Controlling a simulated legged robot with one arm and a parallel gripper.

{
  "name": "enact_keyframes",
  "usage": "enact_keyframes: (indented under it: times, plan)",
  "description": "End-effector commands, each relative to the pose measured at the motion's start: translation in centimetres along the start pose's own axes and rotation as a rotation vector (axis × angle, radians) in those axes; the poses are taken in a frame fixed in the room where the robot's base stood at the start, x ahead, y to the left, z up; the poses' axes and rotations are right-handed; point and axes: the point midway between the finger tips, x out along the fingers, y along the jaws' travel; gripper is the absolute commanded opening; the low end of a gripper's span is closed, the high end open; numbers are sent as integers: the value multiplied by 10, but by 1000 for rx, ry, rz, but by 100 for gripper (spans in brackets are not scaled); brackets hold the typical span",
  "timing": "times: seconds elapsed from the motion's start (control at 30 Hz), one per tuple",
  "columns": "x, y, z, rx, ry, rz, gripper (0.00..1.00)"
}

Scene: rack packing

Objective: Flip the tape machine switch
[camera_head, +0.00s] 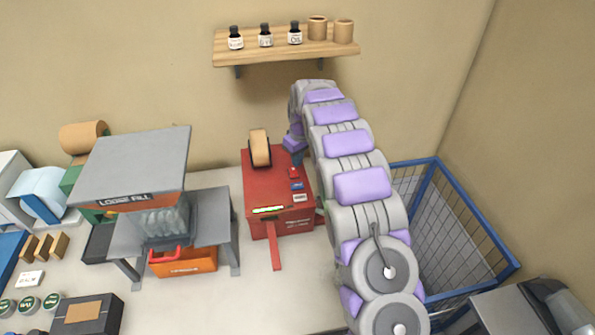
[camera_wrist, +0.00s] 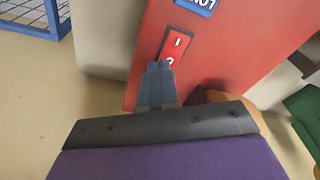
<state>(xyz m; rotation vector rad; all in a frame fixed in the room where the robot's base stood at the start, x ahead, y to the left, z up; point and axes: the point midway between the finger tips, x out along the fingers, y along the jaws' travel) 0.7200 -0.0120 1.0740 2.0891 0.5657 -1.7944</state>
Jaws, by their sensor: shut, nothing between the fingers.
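The tape machine (camera_head: 262,184) is a red box on the table, with a brown tape roll on top and a red lever at the front. Its switch (camera_wrist: 177,46) is a small red rocker in a dark frame with white marks; it also shows as a small red patch in the head view (camera_head: 294,173). My gripper (camera_wrist: 157,68) is shut and empty. Its fingertips are at the lower end of the switch and partly cover it. I cannot tell if they touch it. In the head view, my gripper (camera_head: 297,160) is above the machine's right side.
A grey-topped loose-fill dispenser (camera_head: 135,160) stands left of the machine. A blue wire basket (camera_head: 470,215) is to the right, behind my arm. A wooden shelf (camera_head: 280,52) with bottles hangs on the wall above. Table space in front of the machine is clear.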

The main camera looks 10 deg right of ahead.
Motion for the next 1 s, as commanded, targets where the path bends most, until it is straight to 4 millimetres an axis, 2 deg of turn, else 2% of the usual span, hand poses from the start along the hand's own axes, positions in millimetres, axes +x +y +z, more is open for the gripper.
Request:
enact_keyframes:
  times: [0.17, 0.57, 1.0]
  plan:
    - [0, -5, -2, -4, -2, 3, 0]
    - [2, 5, 3, -1, 2, -5, 0]
    - [8, -3, 0, -3, -2, 1, 0]
